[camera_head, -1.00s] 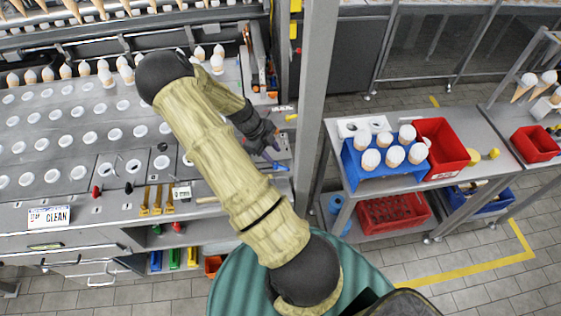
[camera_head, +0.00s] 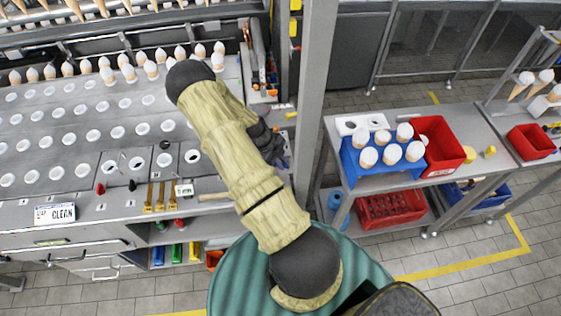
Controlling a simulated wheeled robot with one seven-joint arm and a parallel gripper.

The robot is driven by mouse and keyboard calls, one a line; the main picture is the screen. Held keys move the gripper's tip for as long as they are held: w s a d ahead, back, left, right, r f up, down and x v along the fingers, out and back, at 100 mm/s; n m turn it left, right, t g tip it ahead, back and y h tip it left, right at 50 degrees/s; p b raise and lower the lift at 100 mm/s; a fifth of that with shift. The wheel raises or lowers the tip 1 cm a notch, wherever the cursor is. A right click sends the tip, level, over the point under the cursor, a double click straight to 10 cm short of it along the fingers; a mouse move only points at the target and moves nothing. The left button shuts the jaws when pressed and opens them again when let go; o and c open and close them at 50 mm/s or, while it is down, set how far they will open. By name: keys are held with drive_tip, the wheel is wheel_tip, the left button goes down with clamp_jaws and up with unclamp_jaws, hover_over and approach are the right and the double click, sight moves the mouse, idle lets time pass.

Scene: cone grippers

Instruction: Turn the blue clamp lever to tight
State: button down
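My arm crosses the middle of the view, and its dark wrist hangs at the right end of the workbench (camera_head: 80,178). My gripper (camera_head: 280,160) is mostly hidden behind my own forearm, so I cannot make out its fingers or whether they hold anything. A small bluish-purple patch shows by the gripper; I cannot tell whether it is the blue clamp lever or part of the gripper. The lever's angle cannot be read.
A red lever knob (camera_head: 100,188), a black knob (camera_head: 132,184) and yellow tools (camera_head: 160,196) line the bench front. A grey post (camera_head: 314,90) stands close right of my wrist. Beyond it are a side table with a blue cup rack (camera_head: 352,168) and a red bin (camera_head: 443,150).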

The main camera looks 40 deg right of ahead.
drive_tip(key=shift+n+b, duration=0.3)
drive_tip(key=shift+w+d+f+n+t+h+b, duration=0.1)
drive_tip(key=shift+d+n+t+h+b, duration=0.1)
drive_tip(key=shift+n+b, duration=0.4)
drive_tip(key=shift+d+f+n+t+h+b, duration=0.1)
drive_tip(key=shift+n+t+b, duration=0.1)
drive_tip(key=shift+n+b, duration=0.35)
drive_tip(key=shift+w+d+n+t+h+b, duration=0.15)
drive_tip(key=shift+n+t+b, duration=0.1)
drive_tip(key=shift+n+b, duration=0.3)
drive_tip(key=shift+s+d+n+t+h+b, duration=0.15)
drive_tip(key=shift+n+t+b, duration=0.2)
drive_tip(key=shift+b, duration=0.3)
drive_tip(key=shift+w+d+r+n+t+b, duration=0.15)
drive_tip(key=shift+n+t+b, duration=0.1)
drive_tip(key=shift+n+b, duration=0.45)
drive_tip(key=shift+w+r+n+t+b, duration=0.2)
drive_tip(key=shift+n+b, duration=0.25)
drive_tip(key=shift+n, duration=0.4)
drive_tip(key=shift+f, duration=0.1)
drive_tip(key=c, duration=1.5)
unclamp_jaws()
drive_tip(key=shift+o, duration=0.2)
drive_tip(key=b+v, duration=0.1)
drive_tip(key=v, duration=1.6)
drive_tip(key=shift+b, duration=0.4)
